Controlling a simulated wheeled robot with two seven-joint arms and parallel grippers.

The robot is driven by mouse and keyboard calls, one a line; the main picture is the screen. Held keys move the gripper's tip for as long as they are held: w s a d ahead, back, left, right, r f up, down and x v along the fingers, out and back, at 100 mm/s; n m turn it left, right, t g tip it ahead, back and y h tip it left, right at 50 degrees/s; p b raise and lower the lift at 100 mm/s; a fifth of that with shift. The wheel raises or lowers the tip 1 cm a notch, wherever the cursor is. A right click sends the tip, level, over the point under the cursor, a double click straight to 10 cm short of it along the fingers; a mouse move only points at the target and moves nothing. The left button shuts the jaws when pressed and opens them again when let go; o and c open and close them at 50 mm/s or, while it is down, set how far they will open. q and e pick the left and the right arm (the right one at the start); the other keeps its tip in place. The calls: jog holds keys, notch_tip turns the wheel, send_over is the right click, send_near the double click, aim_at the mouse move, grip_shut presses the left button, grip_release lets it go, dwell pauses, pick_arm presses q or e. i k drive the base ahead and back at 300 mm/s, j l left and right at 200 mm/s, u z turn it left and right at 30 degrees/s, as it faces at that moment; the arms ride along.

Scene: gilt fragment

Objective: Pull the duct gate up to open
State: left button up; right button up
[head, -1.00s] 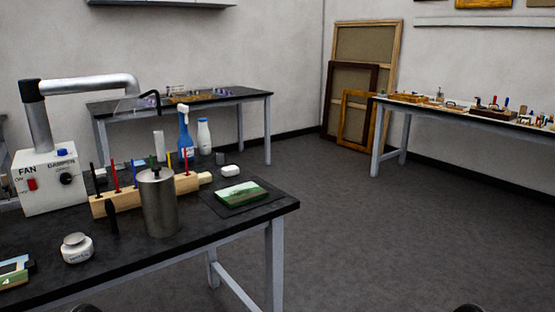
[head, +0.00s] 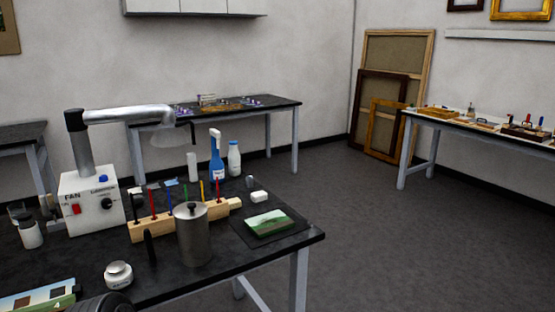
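The duct is a silver pipe (head: 130,115) with a black elbow (head: 75,120) at its left end. It rises from a white box (head: 92,203) marked FAN, with a red switch and a dark knob. The pipe runs right to a pale, translucent hood (head: 170,139). A thin black bent piece (head: 190,127) shows by the hood; I cannot tell whether it is the gate. No other gate is clear at this size. A dark rounded part, probably of my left arm, shows at the bottom edge. Neither gripper's fingers are in view.
The floor (head: 400,240) at right is clear.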

aim_at(52, 210)
jog(key=u, duration=1.3)
jog(key=i+j, duration=0.3)
jog(key=j, duration=0.15)
jog(key=i+j, duration=0.35)
jog(key=j+z, duration=0.05)
